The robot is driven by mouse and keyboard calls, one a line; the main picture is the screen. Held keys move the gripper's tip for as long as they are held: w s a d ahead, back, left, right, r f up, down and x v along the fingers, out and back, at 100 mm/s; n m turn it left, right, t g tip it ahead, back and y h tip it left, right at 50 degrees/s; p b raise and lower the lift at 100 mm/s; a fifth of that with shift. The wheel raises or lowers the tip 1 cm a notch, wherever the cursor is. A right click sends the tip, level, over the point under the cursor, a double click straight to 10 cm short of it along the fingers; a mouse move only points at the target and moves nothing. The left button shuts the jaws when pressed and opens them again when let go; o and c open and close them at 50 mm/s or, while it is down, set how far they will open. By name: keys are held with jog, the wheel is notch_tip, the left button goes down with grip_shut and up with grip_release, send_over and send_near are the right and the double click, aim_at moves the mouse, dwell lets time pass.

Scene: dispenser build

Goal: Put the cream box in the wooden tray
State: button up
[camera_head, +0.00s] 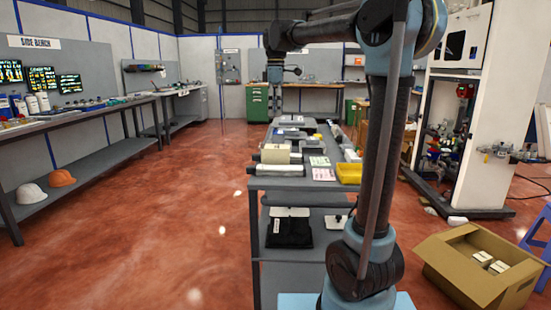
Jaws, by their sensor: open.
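A cream box (275,154) sits on the left side of the long grey table (262,184), behind a pale roll or tube. I cannot make out a wooden tray in this view. My gripper (275,108) hangs small and dark at the end of my raised arm, in front of the back wall and above the cream box in the picture. It is open and appears empty and apart from the box. Its fingers are too small to see clearly. My arm hides part of the table's right side.
A yellow bin (348,173) and papers (321,168) lie on the table near the cream box. An open cardboard box (471,288) with small cream boxes stands on the floor at right. A white cabinet frame (484,115) stands beyond it.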

aim_at(276, 146)
jog(key=f, duration=1.1)
jog(key=shift+w+a, duration=0.15)
jog(key=shift+a, duration=0.1)
jog(key=shift+d+f, duration=0.15)
jog(key=shift+f, duration=1.45)
jog(key=shift+d+f, duration=0.1)
jog(key=shift+f, duration=1.45)
jog(key=c, duration=1.4)
jog(key=shift+r, duration=0.1)
